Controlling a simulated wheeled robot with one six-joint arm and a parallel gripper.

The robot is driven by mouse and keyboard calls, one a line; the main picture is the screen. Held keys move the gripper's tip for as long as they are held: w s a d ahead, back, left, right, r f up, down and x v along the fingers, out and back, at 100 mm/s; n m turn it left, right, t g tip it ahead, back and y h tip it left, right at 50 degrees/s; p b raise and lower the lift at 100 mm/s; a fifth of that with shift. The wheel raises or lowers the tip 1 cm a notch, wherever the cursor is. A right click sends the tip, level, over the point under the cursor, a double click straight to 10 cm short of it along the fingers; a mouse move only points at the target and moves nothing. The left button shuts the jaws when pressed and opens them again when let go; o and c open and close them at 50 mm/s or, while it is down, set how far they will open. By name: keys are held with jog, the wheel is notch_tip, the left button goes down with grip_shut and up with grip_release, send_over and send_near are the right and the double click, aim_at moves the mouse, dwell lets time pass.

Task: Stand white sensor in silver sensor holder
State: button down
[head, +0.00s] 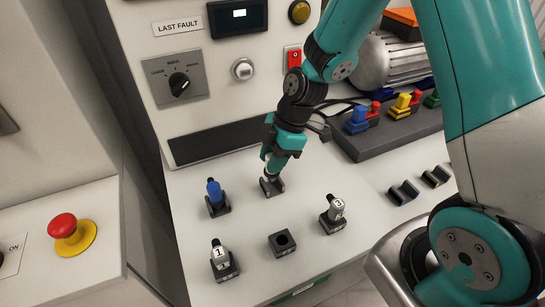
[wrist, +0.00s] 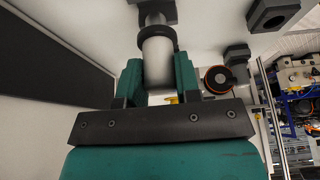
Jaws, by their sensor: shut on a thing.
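The white sensor (wrist: 157,62) is a pale cylinder with a dark ring, between the two teal fingers of my gripper (wrist: 158,78). My gripper (head: 274,163) is shut on it and points down at the panel in the head view. Just below the fingers is a small grey holder (head: 273,187) on the white panel, which also shows at the top of the wrist view (wrist: 157,8). The sensor's lower end is at this holder; I cannot tell whether it is fully seated. The fingers hide much of the sensor in the head view.
Nearby stand a blue sensor (head: 215,191), a sensor marked 1 (head: 220,255) and a sensor marked 3 (head: 336,208), each in a dark holder. A square holder (head: 282,243) is empty. A dark connector block (head: 385,135) lies to the right; a red button (head: 63,225) is far left.

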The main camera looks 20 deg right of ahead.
jog(key=shift+f+b, duration=1.2)
jog(key=shift+f, duration=0.3)
jog(key=c, duration=0.7)
grip_release()
jog(key=shift+c, duration=0.2)
jog(key=a+p+v, duration=0.1)
jog(key=p+v, duration=0.2)
jog(key=v, duration=1.9)
jog(key=shift+a+r, duration=0.2)
jog(key=shift+r, duration=0.1)
